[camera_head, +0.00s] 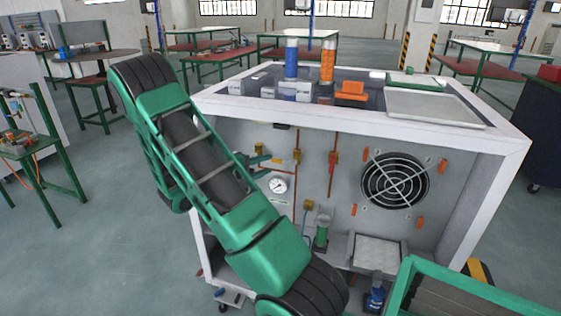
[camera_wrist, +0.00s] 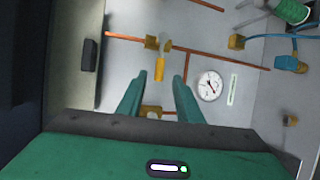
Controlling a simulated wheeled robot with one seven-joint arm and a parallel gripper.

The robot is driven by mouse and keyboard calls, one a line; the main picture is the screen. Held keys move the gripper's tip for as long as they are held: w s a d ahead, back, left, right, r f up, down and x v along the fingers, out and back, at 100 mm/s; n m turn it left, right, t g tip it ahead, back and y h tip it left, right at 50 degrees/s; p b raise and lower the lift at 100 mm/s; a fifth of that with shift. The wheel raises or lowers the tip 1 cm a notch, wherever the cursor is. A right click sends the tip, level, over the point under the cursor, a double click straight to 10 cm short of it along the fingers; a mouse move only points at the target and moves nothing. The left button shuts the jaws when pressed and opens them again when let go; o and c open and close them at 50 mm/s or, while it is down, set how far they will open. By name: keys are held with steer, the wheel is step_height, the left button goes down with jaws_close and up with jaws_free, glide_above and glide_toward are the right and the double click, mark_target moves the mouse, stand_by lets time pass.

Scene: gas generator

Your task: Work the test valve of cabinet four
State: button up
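The cabinet (camera_head: 390,120) stands open in front of me; no number on it is readable. Inside, a brass valve (camera_head: 297,156) sits on an upright orange pipe, its yellow handle (camera_head: 277,161) pointing left. In the wrist view the same handle (camera_wrist: 159,69) shows ahead of my gripper (camera_wrist: 158,80), in line with the gap between the two green fingers. The fingers are apart, and I see nothing held. I cannot tell how deep the handle lies between them. In the head view my gripper (camera_head: 262,160) is partly hidden behind my arm, just left of the handle.
A round gauge (camera_head: 278,184) is below the handle. A second valve (camera_head: 332,157) is on another pipe to the right. A fan grille (camera_head: 395,180) is farther right. A green cylinder (camera_head: 322,232) stands lower. A dark block (camera_wrist: 89,55) is left of the fingers in the wrist view.

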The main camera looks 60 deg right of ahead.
mark_target(282, 161)
steer(key=x, duration=1.1)
steer(key=shift+w+r, duration=0.1)
steer(key=shift+a, duration=0.1)
steer(key=shift+c, duration=0.6)
jaws_close()
